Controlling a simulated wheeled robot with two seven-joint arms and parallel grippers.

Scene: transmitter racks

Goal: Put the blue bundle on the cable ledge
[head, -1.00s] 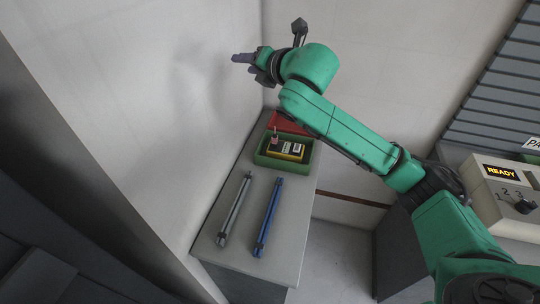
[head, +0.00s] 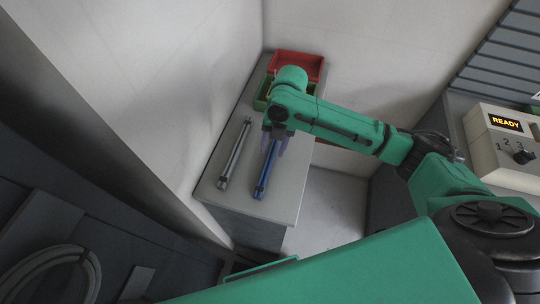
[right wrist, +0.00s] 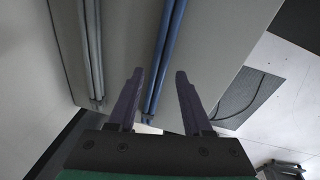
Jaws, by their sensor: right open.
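The blue bundle (head: 263,178) lies lengthwise on the grey bench top (head: 285,205), right of a similar grey bundle (head: 235,152). My right gripper (head: 273,146) is over the blue bundle and hides its far part. In the right wrist view, the open fingers (right wrist: 160,76) appear on either side of the blue bundle (right wrist: 165,50), with nothing held. The grey bundle (right wrist: 94,50) is left of them. I cannot tell the exact height gap. No cable ledge can be clearly identified. My left gripper is not in view.
A red tray (head: 297,65) and a mostly hidden green tray (head: 261,100) stand at the bench's far end. A wall borders the bench on the left. A beige READY box (head: 500,145) is at right. A grey cable loop (head: 45,262) is at lower left.

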